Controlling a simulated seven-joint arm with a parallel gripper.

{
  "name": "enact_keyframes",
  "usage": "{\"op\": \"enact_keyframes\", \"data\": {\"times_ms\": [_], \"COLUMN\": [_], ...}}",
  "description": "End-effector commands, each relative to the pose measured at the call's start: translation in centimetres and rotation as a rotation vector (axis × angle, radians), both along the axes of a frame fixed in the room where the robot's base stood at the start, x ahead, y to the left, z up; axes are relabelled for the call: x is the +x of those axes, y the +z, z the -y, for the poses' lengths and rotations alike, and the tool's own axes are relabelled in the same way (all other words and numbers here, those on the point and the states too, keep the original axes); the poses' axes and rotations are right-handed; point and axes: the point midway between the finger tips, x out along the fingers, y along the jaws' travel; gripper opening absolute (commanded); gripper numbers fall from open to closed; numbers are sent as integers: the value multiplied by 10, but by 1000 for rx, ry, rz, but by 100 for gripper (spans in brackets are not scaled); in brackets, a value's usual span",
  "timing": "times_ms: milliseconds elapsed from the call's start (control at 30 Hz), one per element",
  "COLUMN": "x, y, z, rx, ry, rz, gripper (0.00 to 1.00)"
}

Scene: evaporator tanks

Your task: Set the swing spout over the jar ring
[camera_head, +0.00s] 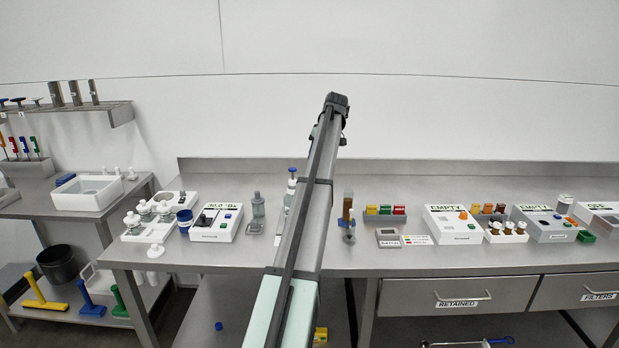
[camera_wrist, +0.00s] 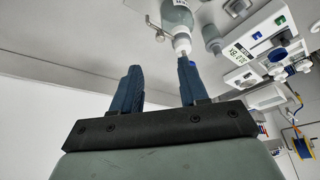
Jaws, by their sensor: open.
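My gripper (camera_wrist: 160,78) shows in the wrist view with its two dark blue fingers apart and nothing between them. A grey-green bottle-like vessel (camera_wrist: 177,17) with a white neck is just beyond the right finger; I cannot tell whether they touch. A small metal piece (camera_wrist: 156,28) sticks out beside this vessel and may be the swing spout. In the head view, a vessel with a blue top (camera_head: 292,182) is partly hidden by my arm, and an amber vessel (camera_head: 347,208) stands to the right of it. I cannot clearly make out the jar ring. The fingers cannot be made out in the head view.
A white device (camera_head: 216,222) and a grey-green bottle (camera_head: 258,207) stand left of my arm. A sink (camera_head: 88,193) is on the left bench. The front strip of the main bench (camera_head: 420,262) is clear.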

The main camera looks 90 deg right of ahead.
Motion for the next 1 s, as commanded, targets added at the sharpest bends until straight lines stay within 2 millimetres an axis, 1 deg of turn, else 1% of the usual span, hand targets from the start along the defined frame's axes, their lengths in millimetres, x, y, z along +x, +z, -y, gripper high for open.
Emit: {"op": "enact_keyframes", "data": {"times_ms": [33,100,300,500,733,1000], "x": [3,6,16,25,30,31], "y": [-9,-22,-54,-82,-100,-105], "z": [2,5,15,23,29,30], "rx": [2,2,2,2,0,0], "ry": [1,1,2,2,1,1], "rz": [1,1,0,0,0,0], "gripper": [44,44,44,44,44,44]}}
